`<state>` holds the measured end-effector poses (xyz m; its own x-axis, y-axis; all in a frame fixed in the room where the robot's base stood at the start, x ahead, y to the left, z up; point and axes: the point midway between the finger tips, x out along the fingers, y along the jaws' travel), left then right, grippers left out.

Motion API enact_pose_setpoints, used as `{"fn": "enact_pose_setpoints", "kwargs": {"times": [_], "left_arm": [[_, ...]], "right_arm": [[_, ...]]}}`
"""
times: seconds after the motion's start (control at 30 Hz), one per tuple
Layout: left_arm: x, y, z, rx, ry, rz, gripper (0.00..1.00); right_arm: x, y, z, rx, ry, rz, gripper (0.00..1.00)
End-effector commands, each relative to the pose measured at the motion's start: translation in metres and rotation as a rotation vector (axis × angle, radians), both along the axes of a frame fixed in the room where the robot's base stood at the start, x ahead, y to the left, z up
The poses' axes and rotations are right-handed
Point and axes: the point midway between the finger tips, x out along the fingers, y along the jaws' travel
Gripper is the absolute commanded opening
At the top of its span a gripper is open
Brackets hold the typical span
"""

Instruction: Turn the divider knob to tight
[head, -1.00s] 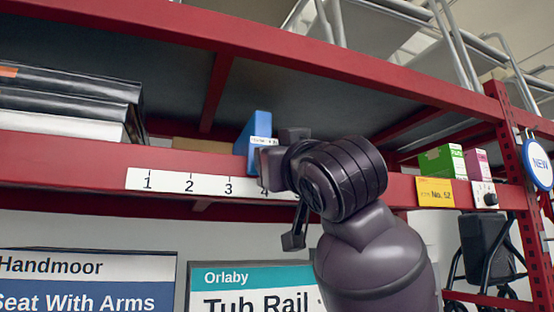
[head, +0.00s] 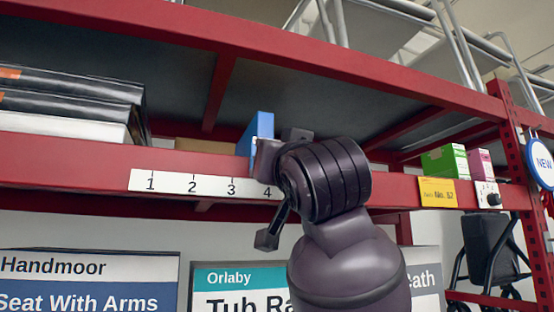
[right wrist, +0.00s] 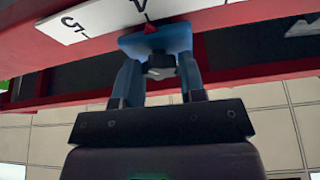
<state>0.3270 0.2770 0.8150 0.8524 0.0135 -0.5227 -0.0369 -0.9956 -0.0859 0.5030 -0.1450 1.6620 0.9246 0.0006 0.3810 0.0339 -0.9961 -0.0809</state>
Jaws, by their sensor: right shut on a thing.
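The divider (head: 262,128) is a blue upright piece at the red shelf's front edge, near the 4 on the white number strip (head: 205,185). The dark grey knob (right wrist: 161,68) sits under this base. My right gripper (right wrist: 159,72) has a finger on each side of the knob and is shut on it. In the head view my right gripper (head: 272,165) and wrist hide the knob. My left gripper is not in view.
Dark boxes (head: 65,105) lie on the shelf at left. Signs (head: 85,282) hang below.

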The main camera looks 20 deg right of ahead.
Motion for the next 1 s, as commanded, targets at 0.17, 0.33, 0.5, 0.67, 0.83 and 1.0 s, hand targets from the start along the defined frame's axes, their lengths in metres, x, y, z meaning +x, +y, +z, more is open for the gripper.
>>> {"fn": "enact_pose_setpoints", "kwargs": {"times": [0.17,0.33,0.5,0.67,0.83,1.0], "left_arm": [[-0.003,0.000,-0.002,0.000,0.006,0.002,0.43],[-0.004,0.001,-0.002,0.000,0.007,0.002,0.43],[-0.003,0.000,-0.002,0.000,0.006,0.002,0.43],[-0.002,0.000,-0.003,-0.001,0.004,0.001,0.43],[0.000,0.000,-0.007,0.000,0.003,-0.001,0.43],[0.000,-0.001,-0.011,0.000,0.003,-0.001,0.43]], "right_arm": [[0.001,0.000,-0.001,-0.001,0.004,0.001,0.48],[0.000,0.000,-0.001,0.000,0.002,0.000,0.63],[0.000,0.000,0.000,0.000,0.001,0.000,0.63],[-0.007,0.000,-0.003,0.000,-0.001,0.001,0.63],[-0.029,0.000,-0.013,0.000,-0.002,0.003,0.63],[-0.059,0.001,-0.025,0.000,-0.003,0.003,0.63]]}}
